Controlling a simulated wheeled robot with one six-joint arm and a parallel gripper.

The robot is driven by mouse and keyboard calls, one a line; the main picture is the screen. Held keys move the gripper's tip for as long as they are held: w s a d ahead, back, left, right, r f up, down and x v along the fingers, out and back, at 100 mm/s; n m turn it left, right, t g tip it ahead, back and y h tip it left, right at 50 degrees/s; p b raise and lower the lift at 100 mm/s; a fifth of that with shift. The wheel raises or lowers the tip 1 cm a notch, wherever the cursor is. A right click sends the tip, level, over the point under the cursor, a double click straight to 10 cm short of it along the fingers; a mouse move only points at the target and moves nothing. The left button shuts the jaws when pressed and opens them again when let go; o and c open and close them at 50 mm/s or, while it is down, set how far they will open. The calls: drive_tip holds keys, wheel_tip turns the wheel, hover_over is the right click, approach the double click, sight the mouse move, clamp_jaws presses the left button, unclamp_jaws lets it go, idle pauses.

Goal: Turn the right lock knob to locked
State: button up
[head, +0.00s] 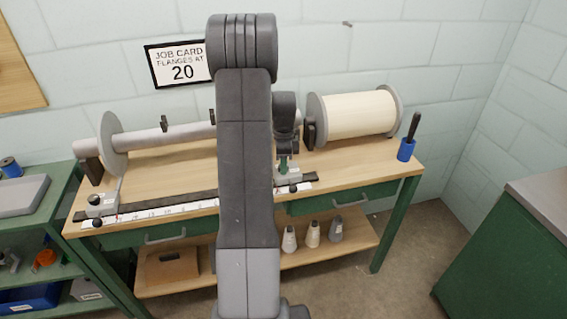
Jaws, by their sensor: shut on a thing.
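The right flange carriage (292,174) is a pale block on the dark ruler rail, right of my upright arm. My gripper (284,160) points down onto this carriage from above. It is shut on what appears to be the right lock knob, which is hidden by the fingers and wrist. A small dark knob (293,188) shows at the carriage's front. The knob's turn angle cannot be read. The left carriage (101,206), with its own dark knobs, sits at the rail's left end.
The wooden bench (345,168) carries a grey beam with a left flange disc (113,144) and a wide cream-wound spool (360,114). A blue cup (406,150) with a dark-handled tool stands at the right end. A job card (180,64) reads 20. My arm hides the bench's middle.

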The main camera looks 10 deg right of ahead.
drive_tip(key=o, duration=1)
drive_tip(key=shift+r, duration=0.1)
wheel_tip(320, 180, up, 14)
drive_tip(key=shift+f, duration=0.15)
drive_tip(key=shift+f, duration=0.1)
wheel_tip(320, 180, down, 14)
drive_tip(key=shift+r, duration=0.15)
drive_tip(key=shift+r, duration=0.1)
idle(0.3)
